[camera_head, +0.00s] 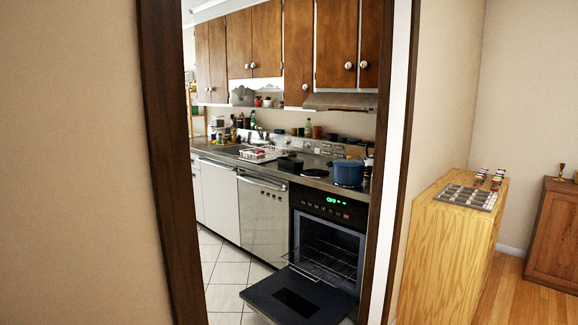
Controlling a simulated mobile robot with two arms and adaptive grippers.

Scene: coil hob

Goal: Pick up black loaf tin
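A small dark, box-like vessel (289,164) stands on the counter left of the blue pot. It may be the black loaf tin, but it is too small in view to be sure. Neither of my grippers shows in the head view.
A wooden-framed doorway (165,150) stands between me and the kitchen. The oven door (297,299) is open, low and jutting into the tiled floor (222,275). A blue pot (348,172) sits on the hob. A wooden cabinet (440,255) stands right of the doorway.

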